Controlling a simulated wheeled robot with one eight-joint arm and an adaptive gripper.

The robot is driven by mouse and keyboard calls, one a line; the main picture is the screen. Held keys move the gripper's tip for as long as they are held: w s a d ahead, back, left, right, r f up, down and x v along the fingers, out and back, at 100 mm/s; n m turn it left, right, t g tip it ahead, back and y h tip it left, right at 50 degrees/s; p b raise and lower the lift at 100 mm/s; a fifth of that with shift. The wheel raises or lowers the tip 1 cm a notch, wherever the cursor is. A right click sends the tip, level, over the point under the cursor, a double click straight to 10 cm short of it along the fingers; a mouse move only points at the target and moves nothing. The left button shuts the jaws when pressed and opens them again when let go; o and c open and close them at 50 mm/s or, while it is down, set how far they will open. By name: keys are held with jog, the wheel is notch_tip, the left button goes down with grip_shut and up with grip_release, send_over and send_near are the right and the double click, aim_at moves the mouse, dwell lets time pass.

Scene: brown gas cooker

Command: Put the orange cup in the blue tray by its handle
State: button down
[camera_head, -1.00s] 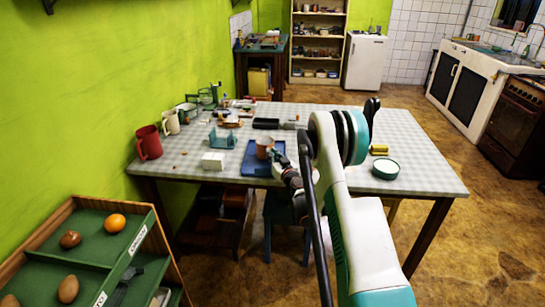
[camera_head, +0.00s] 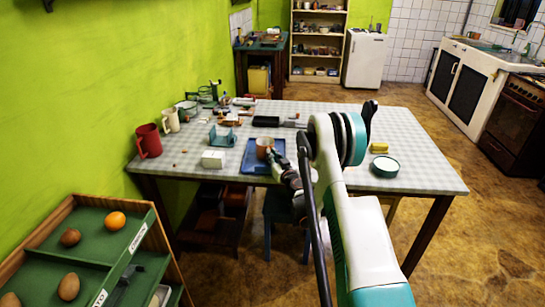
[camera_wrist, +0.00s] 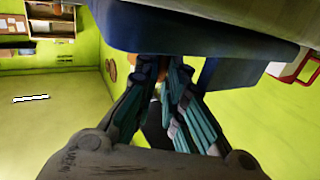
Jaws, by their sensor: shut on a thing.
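The orange cup (camera_head: 263,149) is upright at the blue tray (camera_head: 251,167), over its middle right part. I cannot tell whether its base touches the tray floor. My gripper (camera_head: 273,157) is at the cup's near right side, shut on the cup, apparently at its handle. The fingers hide the handle. In the wrist view the gripper's fingers (camera_wrist: 163,72) are close together just by the blue tray's side (camera_wrist: 190,40). Only a small orange patch shows between them, and most of the cup is hidden.
A red mug (camera_head: 149,141) and a pale mug (camera_head: 170,120) stand at the table's left. A round teal-rimmed dish (camera_head: 385,167) lies right of my arm.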

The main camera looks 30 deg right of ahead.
jog(key=c, duration=1.6)
grip_release()
